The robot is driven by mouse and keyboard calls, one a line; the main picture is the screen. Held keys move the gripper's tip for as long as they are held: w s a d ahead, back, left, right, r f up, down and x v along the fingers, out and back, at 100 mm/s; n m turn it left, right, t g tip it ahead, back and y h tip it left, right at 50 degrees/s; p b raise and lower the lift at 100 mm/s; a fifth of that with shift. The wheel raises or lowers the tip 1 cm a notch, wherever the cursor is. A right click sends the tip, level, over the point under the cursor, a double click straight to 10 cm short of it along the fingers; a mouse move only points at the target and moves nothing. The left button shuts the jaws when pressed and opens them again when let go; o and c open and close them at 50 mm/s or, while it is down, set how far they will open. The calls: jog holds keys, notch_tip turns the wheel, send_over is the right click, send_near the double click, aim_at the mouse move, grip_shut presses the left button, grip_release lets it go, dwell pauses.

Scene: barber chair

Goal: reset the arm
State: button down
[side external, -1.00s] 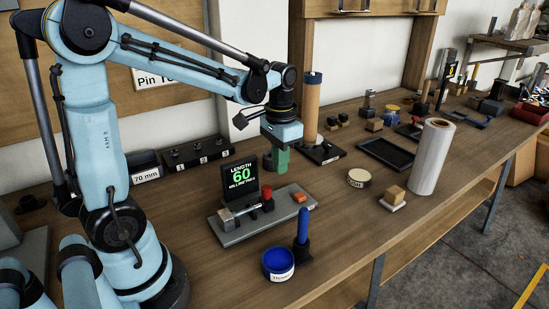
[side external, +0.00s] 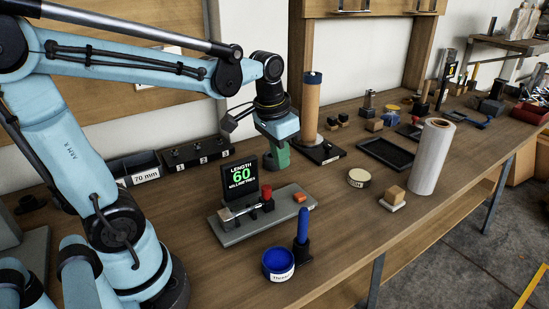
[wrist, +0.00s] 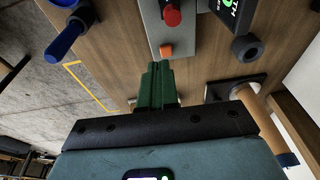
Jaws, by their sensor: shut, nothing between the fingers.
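My gripper (side external: 278,156) is at the end of my light blue arm, above the workbench and behind the measuring device. Its green fingers are together with nothing between them; they also show in the wrist view (wrist: 157,85). The measuring device has a grey base (side external: 245,229), a black display (side external: 241,178) reading "LENGTH 60 MILLIMETRES", a red knob (side external: 267,191) and an orange button (side external: 300,197). In the wrist view the orange button (wrist: 166,50) lies just beyond my fingertips, with the red knob (wrist: 172,15) above it.
A brown upright roll (side external: 312,108) stands close right of my gripper. A blue-handled tool (side external: 302,228) and a blue tub (side external: 278,263) stand near the front edge. A black tray (side external: 385,153) and a white roll (side external: 431,157) are to the right. A "70 mm" bin (side external: 137,168) is at the back.

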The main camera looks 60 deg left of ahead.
jog(key=s+d+t, duration=0.3)
jog(key=d+t, duration=0.2)
jog(key=shift+s+f, duration=0.4)
jog(key=shift+d, duration=0.1)
jog(key=shift+w+a+f+g, duration=0.8)
jog(key=shift+w+a+g, duration=2.25)
jog(key=shift+a+g, duration=0.75)
jog(key=shift+a+f, duration=0.2)
jog(key=shift+f, duration=3.1)
jog(key=shift+s, duration=0.35)
jog(key=shift+s, duration=0.55)
